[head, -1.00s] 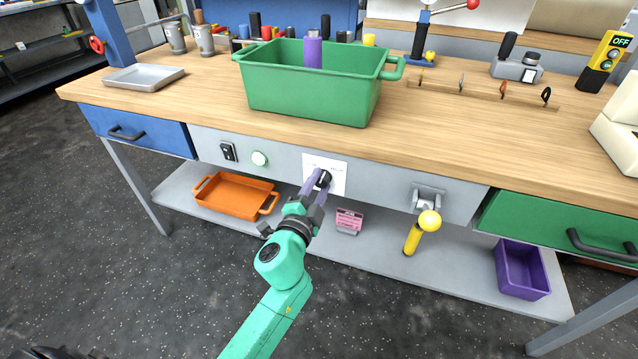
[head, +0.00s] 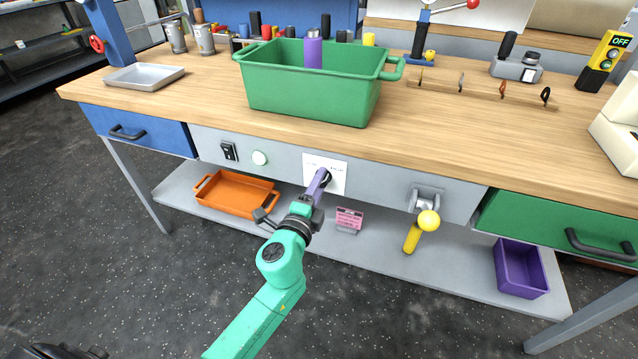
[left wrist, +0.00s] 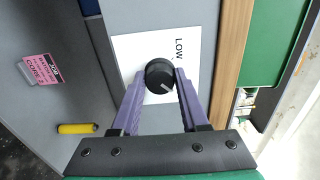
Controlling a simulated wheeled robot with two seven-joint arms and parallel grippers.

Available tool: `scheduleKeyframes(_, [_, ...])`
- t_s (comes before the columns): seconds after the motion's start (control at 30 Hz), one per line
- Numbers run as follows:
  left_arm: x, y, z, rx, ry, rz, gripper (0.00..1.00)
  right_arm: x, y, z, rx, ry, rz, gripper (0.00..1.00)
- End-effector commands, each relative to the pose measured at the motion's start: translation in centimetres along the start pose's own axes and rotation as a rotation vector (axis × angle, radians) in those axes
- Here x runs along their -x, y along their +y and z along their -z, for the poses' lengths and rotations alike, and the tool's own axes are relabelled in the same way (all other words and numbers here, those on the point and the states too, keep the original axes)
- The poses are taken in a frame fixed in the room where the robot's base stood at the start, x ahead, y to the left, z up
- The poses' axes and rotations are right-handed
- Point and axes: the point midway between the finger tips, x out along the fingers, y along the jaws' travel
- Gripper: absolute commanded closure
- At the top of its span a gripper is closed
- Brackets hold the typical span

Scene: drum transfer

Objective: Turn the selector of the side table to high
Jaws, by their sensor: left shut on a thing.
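The selector is a round black knob (left wrist: 159,75) on a white plate (left wrist: 128,52) fixed to the grey front panel of the table. The word LOW reads on the plate in the left wrist view; the knob's pale pointer line faces the lower right there. In the head view the plate (head: 338,163) shows under the worktop edge, its lettering too small to read surely. My left gripper (head: 324,178) is shut on the knob, with one purple finger on each side of it (left wrist: 160,84). In the head view the fingers largely hide the knob. My right gripper is not in view.
A grey bracket with a yellow-knobbed lever (head: 428,220) juts out at right. Below is a shelf with an orange tray (head: 235,193) and a pink sign (head: 349,218).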

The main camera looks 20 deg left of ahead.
Motion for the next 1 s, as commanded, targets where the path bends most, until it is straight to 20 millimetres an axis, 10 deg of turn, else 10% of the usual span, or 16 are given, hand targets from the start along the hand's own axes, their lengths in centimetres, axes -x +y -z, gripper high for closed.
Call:
scheduleKeyframes(0.27, [0.0,0.1,0.1,-0.003,0.002,-0.003,1.0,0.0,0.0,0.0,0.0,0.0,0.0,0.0])
scheduleKeyframes(0.3, [0.0,0.2,0.1,-0.003,0.002,-0.003,0.48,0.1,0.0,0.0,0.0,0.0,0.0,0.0])
scheduleKeyframes(0.37, [0.0,0.1,0.1,-0.003,0.002,-0.003,0.26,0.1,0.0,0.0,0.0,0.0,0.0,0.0])
scheduleKeyframes(0.77, [0.5,0.2,0.0,-0.001,0.0,-0.003,0.26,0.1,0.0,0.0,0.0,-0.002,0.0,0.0])
scheduleKeyframes(1.0, [5.3,0.5,0.0,0.001,0.001,-0.006,0.26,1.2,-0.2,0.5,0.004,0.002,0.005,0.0])
